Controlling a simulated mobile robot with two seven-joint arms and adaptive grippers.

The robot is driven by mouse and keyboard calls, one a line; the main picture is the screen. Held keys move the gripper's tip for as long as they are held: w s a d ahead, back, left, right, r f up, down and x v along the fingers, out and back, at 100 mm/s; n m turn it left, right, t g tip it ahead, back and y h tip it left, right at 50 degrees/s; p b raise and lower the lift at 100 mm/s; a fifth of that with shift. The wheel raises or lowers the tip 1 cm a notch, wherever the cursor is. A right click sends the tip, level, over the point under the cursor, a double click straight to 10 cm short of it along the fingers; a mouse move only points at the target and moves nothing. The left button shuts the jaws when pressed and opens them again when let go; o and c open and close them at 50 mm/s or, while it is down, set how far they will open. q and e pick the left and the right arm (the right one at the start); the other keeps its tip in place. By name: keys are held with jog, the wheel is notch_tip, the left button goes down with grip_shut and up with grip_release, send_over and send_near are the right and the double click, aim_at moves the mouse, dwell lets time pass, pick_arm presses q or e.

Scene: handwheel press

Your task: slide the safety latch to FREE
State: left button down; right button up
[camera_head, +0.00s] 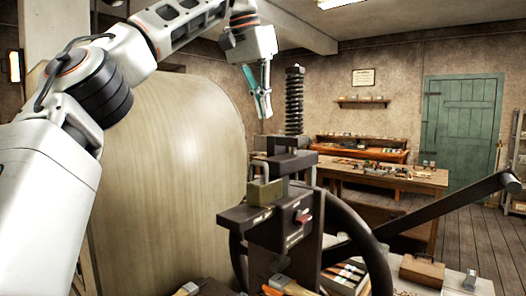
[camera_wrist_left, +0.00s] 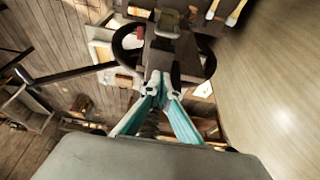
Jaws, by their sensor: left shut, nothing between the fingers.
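The press (camera_head: 290,190) stands in the middle of the head view, with its dark box-shaped head, a black coil spring column and a handwheel (camera_head: 372,250). A small red piece (camera_head: 302,216), which looks like the safety latch, sits on the box's right face; its lettering is too small to read. It shows as a red spot in the left wrist view (camera_wrist_left: 140,31). My right gripper is out of view.
A long black lever (camera_head: 450,210) sticks out to the right. A large pale rounded panel (camera_head: 170,170) fills the left. A workbench (camera_head: 400,178) with small items and a green door (camera_head: 462,130) stand behind. Boxes (camera_head: 422,270) and tools lie at the front bottom.

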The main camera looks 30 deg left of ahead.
aim_at(274, 159)
pick_arm(q)
jog(key=x, duration=0.9)
jog(key=shift+w+f, duration=0.15)
jog(key=shift+f, duration=0.35)
jog(key=s, duration=0.3)
jog(key=shift+s+a+f, duration=0.1)
jog(key=shift+s+f, duration=0.1)
jog(key=shift+s, duration=0.1)
jog(key=shift+f, duration=0.1)
jog(key=shift+s, duration=0.1)
